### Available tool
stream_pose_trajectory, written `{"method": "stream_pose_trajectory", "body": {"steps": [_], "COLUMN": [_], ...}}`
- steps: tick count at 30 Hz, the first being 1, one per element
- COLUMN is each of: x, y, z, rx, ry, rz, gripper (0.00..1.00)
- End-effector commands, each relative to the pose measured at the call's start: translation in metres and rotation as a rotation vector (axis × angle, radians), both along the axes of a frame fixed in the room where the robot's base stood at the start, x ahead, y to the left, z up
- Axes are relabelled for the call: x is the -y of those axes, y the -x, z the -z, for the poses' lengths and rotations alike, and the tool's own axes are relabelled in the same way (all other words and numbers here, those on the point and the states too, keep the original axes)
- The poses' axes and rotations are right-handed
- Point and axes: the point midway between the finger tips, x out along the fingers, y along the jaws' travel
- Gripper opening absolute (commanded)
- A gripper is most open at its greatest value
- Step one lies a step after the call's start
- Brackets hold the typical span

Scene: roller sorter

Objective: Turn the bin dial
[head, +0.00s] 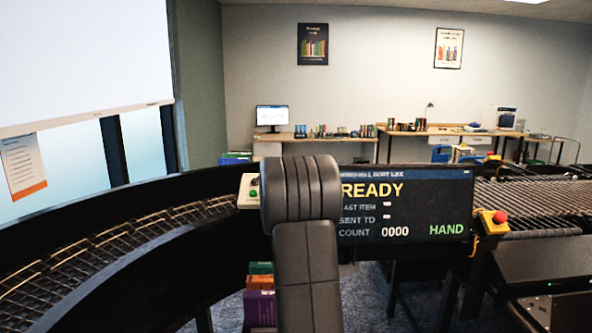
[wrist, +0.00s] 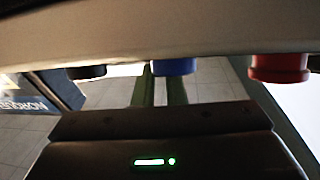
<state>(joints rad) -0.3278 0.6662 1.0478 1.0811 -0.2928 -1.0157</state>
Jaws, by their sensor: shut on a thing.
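In the wrist view, a pale panel edge runs across the top with three round controls under it: a black one (wrist: 87,72), a blue knob (wrist: 174,67) and a red one (wrist: 280,67). The two greenish fingers of my gripper (wrist: 160,84) reach up to the blue knob and are shut on it. I cannot tell which way the knob is turned; its face and markings are hidden. In the head view, the control box (head: 249,190) with a green button shows beside my arm, which hides the rest of it and my gripper.
A display screen (head: 405,205) right of my arm reads READY, COUNT 0000 and HAND. A curved roller conveyor (head: 110,255) lies left, a straight one (head: 530,203) right, with a red stop button (head: 500,217) on a yellow box. Books (head: 260,300) sit below my arm.

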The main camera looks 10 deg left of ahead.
Motion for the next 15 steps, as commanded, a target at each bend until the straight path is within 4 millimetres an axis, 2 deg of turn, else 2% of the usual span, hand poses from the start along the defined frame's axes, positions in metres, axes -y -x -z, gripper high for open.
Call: {"method": "stream_pose_trajectory", "body": {"steps": [1,15], "x": [-0.0021,-0.0067], "y": [0.0003,-0.0003], "z": [-0.0079,-0.0016], "rx": [-0.005,-0.019], "ry": [-0.007,-0.083], "rz": [0.021,0.232], "gripper": [0.00,0.00]}}
